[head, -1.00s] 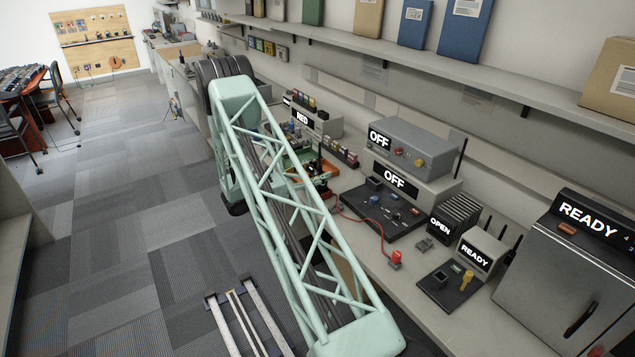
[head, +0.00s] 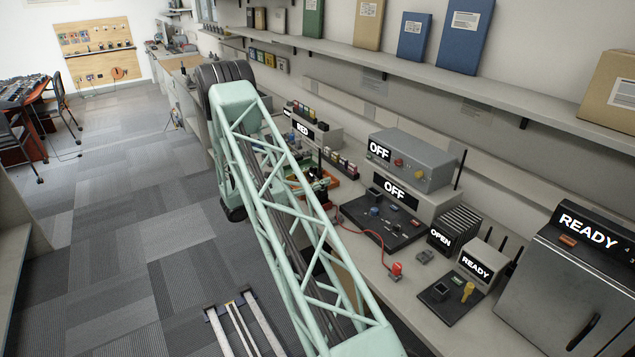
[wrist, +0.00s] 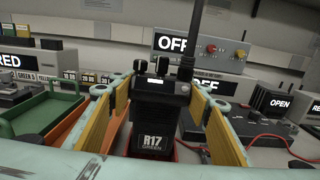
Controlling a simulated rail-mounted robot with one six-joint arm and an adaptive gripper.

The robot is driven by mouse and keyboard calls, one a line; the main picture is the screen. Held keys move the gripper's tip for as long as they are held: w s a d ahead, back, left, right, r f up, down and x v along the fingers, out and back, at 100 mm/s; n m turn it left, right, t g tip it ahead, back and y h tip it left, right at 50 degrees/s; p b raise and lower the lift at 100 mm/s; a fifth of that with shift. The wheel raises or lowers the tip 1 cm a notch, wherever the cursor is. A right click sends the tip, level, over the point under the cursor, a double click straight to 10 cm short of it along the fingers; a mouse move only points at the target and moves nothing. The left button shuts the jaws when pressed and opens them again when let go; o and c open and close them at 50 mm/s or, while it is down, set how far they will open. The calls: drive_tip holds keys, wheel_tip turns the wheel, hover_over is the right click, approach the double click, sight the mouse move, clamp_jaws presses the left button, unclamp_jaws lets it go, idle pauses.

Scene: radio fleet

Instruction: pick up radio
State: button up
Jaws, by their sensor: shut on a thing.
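The radio (wrist: 158,118) is black, with a long antenna and a label reading R17 GREEN. It stands upright in the middle of the wrist view. My gripper (wrist: 160,100) is shut on it, with a yellow-padded finger on each side of its body. A red rim shows around and below the radio's lower part; I cannot tell whether the radio still touches it. In the head view my arm hides most of the gripper, and only a dark upright part of what may be the radio shows beside the arm.
A green tray (wrist: 42,112) and an orange tray lie at left in the wrist view. Grey boxes marked OFF (head: 410,160) stand behind on the bench. A red cable and red plug (head: 396,270) lie to the right. A shelf with binders runs above.

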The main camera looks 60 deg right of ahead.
drive_tip(key=shift+s+a+r, duration=0.1)
drive_tip(key=shift+a+r, duration=0.05)
drive_tip(key=shift+r, duration=0.55)
drive_tip(key=s+a+r+p, duration=0.1)
drive_tip(key=s+a, duration=0.8)
drive_tip(key=a, duration=0.3)
drive_tip(key=shift+a+r, duration=0.15)
drive_tip(key=shift+a, duration=0.25)
drive_tip(key=shift+d, duration=0.1)
